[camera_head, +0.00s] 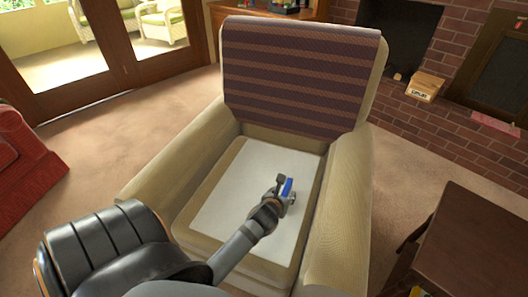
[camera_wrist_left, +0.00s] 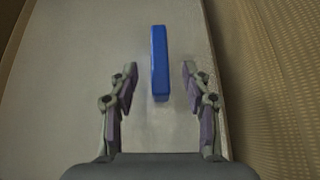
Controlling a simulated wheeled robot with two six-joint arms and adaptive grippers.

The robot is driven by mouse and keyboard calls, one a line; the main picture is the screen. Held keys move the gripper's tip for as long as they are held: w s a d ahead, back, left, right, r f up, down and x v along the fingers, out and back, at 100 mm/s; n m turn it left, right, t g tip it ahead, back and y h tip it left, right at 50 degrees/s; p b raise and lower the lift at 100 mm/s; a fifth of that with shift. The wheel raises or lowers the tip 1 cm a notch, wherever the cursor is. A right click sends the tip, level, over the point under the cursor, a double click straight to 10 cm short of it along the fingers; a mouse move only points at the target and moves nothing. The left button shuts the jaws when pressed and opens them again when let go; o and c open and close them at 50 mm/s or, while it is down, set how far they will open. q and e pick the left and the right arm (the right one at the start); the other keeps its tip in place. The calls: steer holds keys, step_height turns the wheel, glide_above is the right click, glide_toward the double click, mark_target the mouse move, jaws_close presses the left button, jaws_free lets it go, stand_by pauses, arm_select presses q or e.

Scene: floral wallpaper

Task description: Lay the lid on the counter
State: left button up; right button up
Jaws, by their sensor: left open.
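A small blue piece (camera_head: 288,187), which I take to be the lid, is seen narrow and bar-like over a white flat surface (camera_head: 232,195) on the seat of an armchair. I take this surface to be the counter. My left gripper (camera_head: 286,190) is over the surface at the blue piece. In the left wrist view its fingers (camera_wrist_left: 160,75) are apart, with the blue piece (camera_wrist_left: 160,60) between and just beyond the fingertips, with gaps on both sides. I cannot tell whether it touches the surface. My right gripper is not in view.
The armchair (camera_head: 345,190) has raised arms on both sides and a striped cloth (camera_head: 295,75) over its back. A dark wooden table (camera_head: 480,240) stands at the right. A red sofa (camera_head: 25,160) is at the left. Much of the white surface is bare.

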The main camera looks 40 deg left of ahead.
mark_target(285, 192)
arm_select(q)
steer(key=shift+f+b+x, duration=0.2)
steer(key=shift+b+x, duration=0.5)
steer(key=shift+x, duration=0.35)
steer(key=b+x, duration=0.1)
steer(key=x, duration=0.2)
steer(key=shift+s+r, duration=0.1)
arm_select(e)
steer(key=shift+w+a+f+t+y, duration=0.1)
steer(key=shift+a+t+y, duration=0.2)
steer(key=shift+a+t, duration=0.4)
arm_select(q)
jaws_close()
